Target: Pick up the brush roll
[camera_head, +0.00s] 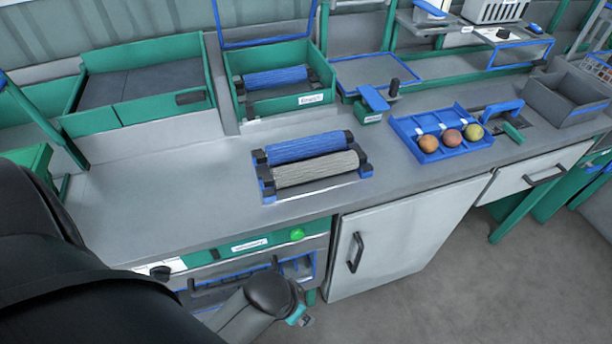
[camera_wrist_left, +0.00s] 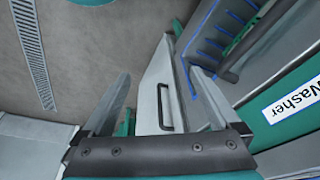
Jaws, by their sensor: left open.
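A blue brush roll (camera_head: 304,148) and a worn-looking grey brush roll (camera_head: 316,169) lie side by side in a cradle (camera_head: 268,188) with dark end blocks on the counter. Another blue roll (camera_head: 275,77) lies in a green bin (camera_head: 262,105) with a white label behind them. My left gripper (camera_wrist_left: 157,75) is open and empty in the left wrist view, its fingers apart, with the cabinet front beyond them. No roll shows in that view. In the head view, my left arm hangs low in front of the counter, below the rolls, and its fingers are not clear. My right gripper is not in view.
A green-edged bin (camera_head: 146,85) stands at the back left. The counter (camera_head: 150,185) is clear left of the cradle. A white cabinet door (camera_head: 400,240) is below.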

